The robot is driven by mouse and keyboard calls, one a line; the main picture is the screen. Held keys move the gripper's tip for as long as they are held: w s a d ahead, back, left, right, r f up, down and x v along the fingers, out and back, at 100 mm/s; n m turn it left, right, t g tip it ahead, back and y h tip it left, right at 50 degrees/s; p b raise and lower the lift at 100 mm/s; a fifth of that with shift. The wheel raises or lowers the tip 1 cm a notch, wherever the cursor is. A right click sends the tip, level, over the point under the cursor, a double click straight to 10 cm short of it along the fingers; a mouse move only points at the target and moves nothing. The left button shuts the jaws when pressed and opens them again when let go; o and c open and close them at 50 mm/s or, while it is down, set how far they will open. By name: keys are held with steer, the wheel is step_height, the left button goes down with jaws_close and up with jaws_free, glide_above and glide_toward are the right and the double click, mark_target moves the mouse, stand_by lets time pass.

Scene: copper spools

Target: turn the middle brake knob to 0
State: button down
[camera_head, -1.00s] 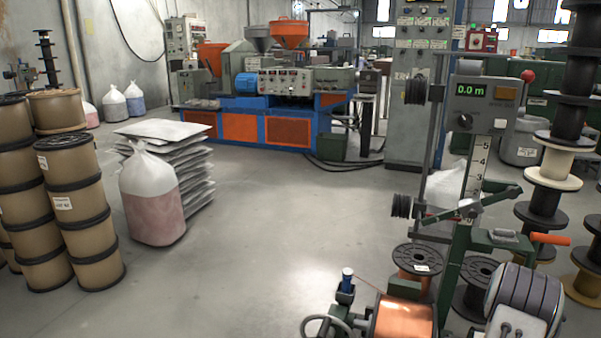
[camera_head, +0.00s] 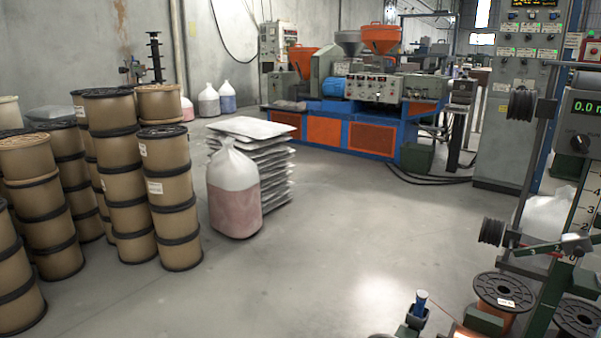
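No knob that I can identify as the middle brake knob shows. A single black knob (camera_head: 579,143) sits on the grey meter box (camera_head: 592,118) at the right edge, below a green display that the frame cuts off; I cannot read what it is for. The box stands on a green machine frame (camera_head: 551,294) with a numbered scale, a dark guide roller (camera_head: 521,105) and a lower one (camera_head: 491,231). A spool with a black flange (camera_head: 503,290) stands at its foot. My gripper is not in view.
Stacks of brown spools (camera_head: 173,198) fill the left. A clear bag with pink contents (camera_head: 234,196) and stacked sheets (camera_head: 256,128) stand at centre left. A blue and orange machine (camera_head: 360,135) is behind. The grey floor (camera_head: 330,250) between is clear.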

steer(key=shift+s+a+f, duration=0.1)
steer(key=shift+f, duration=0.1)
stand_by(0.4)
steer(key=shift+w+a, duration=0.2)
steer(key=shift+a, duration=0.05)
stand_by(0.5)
